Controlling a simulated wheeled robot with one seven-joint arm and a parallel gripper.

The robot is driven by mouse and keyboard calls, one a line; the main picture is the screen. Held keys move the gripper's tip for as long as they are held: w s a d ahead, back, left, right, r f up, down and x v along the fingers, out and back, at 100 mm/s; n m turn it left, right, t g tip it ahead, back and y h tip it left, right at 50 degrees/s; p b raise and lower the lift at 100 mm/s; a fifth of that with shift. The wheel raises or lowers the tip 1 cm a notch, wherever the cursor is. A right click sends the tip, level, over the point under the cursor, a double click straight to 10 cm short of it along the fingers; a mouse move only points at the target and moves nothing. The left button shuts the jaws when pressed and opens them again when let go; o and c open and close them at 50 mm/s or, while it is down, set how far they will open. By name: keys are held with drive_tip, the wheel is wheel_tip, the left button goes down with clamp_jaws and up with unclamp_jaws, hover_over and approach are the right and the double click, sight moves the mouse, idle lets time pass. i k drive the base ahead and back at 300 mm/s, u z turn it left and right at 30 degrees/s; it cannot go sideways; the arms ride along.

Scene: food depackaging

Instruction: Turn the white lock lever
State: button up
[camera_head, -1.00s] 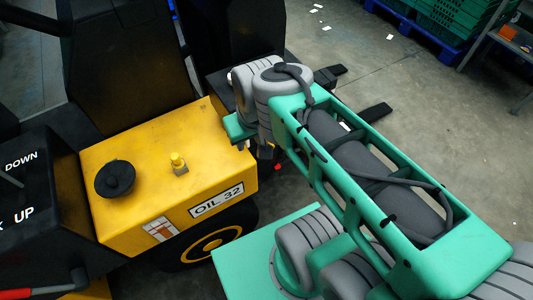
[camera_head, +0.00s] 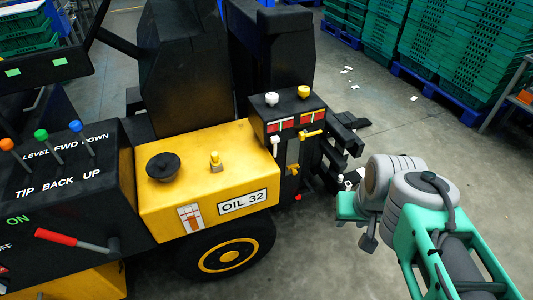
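A black valve box (camera_head: 290,118) stands at the right end of the yellow oil tank. On its front left is a slim white lever (camera_head: 275,146), hanging roughly downward. A yellow lever (camera_head: 312,134) sticks out to its right. A white knob (camera_head: 271,98) and a yellow knob (camera_head: 304,91) stand on top of the box. My gripper (camera_head: 350,208) is at the end of my teal and grey arm, to the right of and below the box, apart from the white lever. Its fingers are not clear enough to tell whether it is open.
The yellow tank (camera_head: 230,160) marked OIL 32 carries a black cap (camera_head: 162,167) and a yellow fitting (camera_head: 215,162). Black racks jut out right of the box. A red-handled lever (camera_head: 75,241) is at lower left.

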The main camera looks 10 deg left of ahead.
sight(274, 140)
drive_tip(key=u, duration=0.85)
drive_tip(key=i, duration=0.85)
drive_tip(key=u, duration=0.65)
